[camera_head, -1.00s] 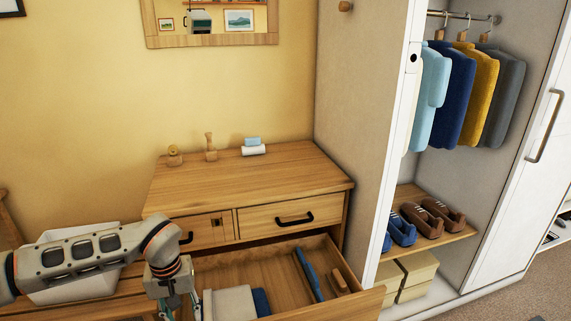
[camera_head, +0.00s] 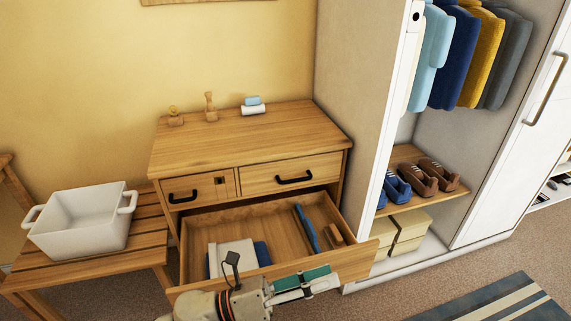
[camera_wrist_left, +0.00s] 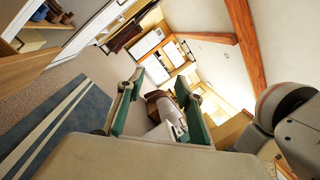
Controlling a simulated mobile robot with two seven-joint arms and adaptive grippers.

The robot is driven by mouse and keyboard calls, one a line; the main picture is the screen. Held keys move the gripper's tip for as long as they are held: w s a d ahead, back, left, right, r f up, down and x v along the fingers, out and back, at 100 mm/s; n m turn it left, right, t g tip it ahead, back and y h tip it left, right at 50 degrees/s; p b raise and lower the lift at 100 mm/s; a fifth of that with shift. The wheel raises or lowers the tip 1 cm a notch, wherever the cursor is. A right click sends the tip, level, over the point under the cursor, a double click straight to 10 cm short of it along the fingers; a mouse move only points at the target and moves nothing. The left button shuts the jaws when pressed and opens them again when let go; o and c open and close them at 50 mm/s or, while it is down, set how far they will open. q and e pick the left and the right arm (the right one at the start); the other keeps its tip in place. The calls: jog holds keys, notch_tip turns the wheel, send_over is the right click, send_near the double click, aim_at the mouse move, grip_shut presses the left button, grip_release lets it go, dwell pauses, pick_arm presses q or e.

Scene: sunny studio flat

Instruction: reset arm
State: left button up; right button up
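My left gripper (camera_head: 308,284) is in front of the open drawer's front edge in the head view, low in the picture and pointing right. Its two fingers with green pads stand apart in the left wrist view (camera_wrist_left: 158,84), with nothing held between them. My left arm comes in from the bottom of the head view. My right gripper shows in neither view.
The wooden dresser (camera_head: 245,142) has its lower drawer (camera_head: 283,226) pulled out, with folded cloths and brushes inside. A white basin (camera_head: 80,225) stands on a slatted bench (camera_head: 90,266) at left. An open wardrobe (camera_head: 365,110) stands right. A striped rug (camera_head: 500,305) lies on the floor.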

pick_arm(q)
jog(key=w+a+f+n+t+y+p, duration=0.15)
jog(key=a+f+n+t+y, duration=0.35)
jog(key=n, duration=0.6)
jog(key=w+a+f+n+t+y+b, duration=0.1)
jog(key=w+a+f+n+t+y, duration=0.25)
jog(key=a+n+t, duration=0.6)
jog(key=s+a+f+n+g+y, duration=0.4)
jog(key=s+a+f+n, duration=0.2)
jog(key=f+n, duration=0.3)
jog(key=s+a+f+n+g+y+p, duration=0.1)
jog(key=s+a+f+n+g+y, duration=0.3)
jog(key=s+a+f+n, duration=0.2)
notch_tip(320, 180, down, 3)
jog(key=s+n, duration=0.2)
jog(key=n, duration=0.1)
jog(key=shift+a, duration=0.2)
jog(key=shift+s+r, duration=0.1)
